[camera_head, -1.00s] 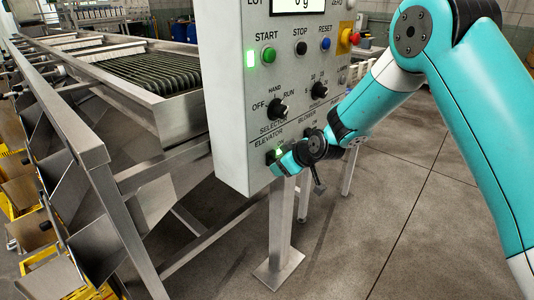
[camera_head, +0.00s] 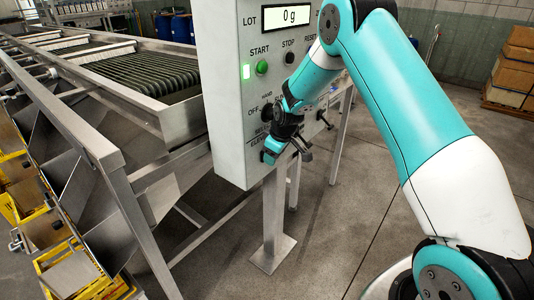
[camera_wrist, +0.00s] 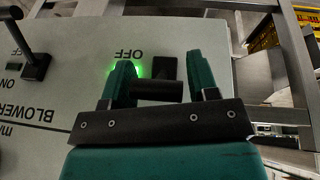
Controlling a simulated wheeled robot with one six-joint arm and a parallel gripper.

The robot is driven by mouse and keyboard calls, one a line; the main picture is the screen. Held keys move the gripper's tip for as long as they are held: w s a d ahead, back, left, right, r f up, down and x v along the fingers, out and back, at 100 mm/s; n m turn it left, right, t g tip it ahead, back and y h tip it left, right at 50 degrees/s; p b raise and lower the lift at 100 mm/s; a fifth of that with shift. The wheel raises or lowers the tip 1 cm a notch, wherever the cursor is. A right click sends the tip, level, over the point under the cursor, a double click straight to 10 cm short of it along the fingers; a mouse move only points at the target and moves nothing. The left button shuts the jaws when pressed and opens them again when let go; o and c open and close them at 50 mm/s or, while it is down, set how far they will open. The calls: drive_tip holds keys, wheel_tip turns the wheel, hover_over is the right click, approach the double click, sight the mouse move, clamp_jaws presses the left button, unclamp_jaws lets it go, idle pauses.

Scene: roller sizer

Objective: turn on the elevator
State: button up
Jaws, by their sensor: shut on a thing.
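The elevator switch (camera_wrist: 156,90) is a black lever on the grey control cabinet (camera_head: 222,110). In the wrist view its black shaft lies between the two teal fingers of my gripper (camera_wrist: 160,70), which is shut on it. A green light (camera_wrist: 138,71) glows beside the left finger, under an upside-down OFF label. In the head view my gripper (camera_head: 272,150) is at the lower front of the cabinet and hides the switch and part of its label.
The blower switch (camera_wrist: 37,66) stands beside the elevator switch, its lever sticking up in the wrist view. A steel roller machine (camera_head: 150,85) stands at left.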

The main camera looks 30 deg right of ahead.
drive_tip(key=shift+w+d+r, duration=0.25)
drive_tip(key=shift+d, duration=0.05)
drive_tip(key=o, duration=1.2)
drive_tip(key=shift+f, duration=0.1)
drive_tip(key=shift+s+a, duration=0.1)
drive_tip(key=b+v, duration=0.1)
drive_tip(key=v, duration=1.6)
drive_tip(key=shift+s+b, duration=0.15)
drive_tip(key=shift+b, duration=0.2)
